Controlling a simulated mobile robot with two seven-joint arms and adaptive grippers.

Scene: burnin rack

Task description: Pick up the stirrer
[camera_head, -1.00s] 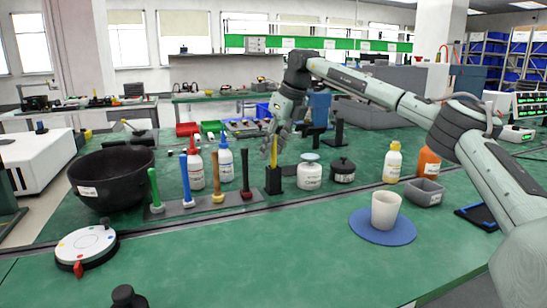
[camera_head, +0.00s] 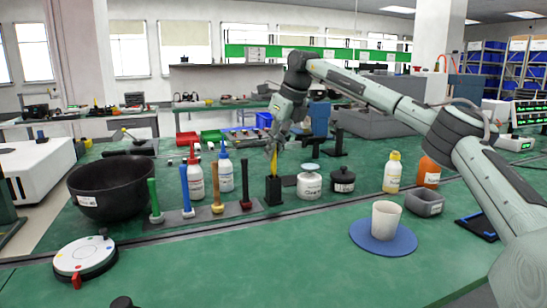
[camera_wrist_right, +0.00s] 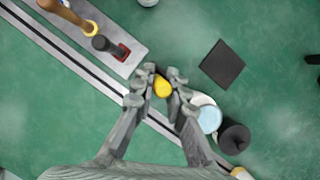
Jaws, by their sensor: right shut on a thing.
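My right gripper (camera_head: 272,148) comes down from above and is shut on the upper part of the stirrer. My left gripper is not in view.
A rack (camera_head: 170,219) with several coloured-handled tools stands left of the holder. Just right are a white jar (camera_head: 309,186) and a black lidded pot (camera_head: 343,181). A flat dark pad (camera_wrist_right: 222,63) lies close by. The front of the green bench is mostly clear.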

